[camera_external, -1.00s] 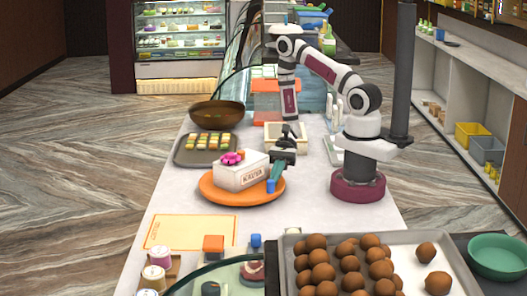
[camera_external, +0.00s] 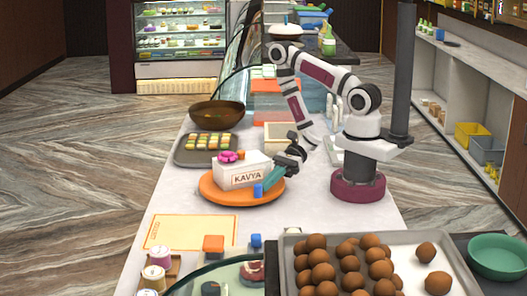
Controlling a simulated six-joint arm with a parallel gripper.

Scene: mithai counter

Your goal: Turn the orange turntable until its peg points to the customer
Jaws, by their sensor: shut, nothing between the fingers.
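The orange turntable (camera_external: 222,196) lies on the white counter and carries a white box (camera_external: 243,171) labelled KAVYA with a pink decoration (camera_external: 230,156) on top. Its blue peg (camera_external: 258,191) stands at the turntable's near edge, right of the middle, on the side facing this camera. My gripper (camera_external: 268,182) is shut and empty, with its teal fingers slanting down over the turntable's right side. The fingertips are just right of the peg; I cannot tell whether they touch it. No customer is in view.
A tray of sweets (camera_external: 207,150) and a brown bowl (camera_external: 217,115) are behind the turntable. An orange-edged mat (camera_external: 190,232) lies in front to the left. A large tray of brown balls (camera_external: 410,262) is at the front right. Bare counter lies right of the turntable.

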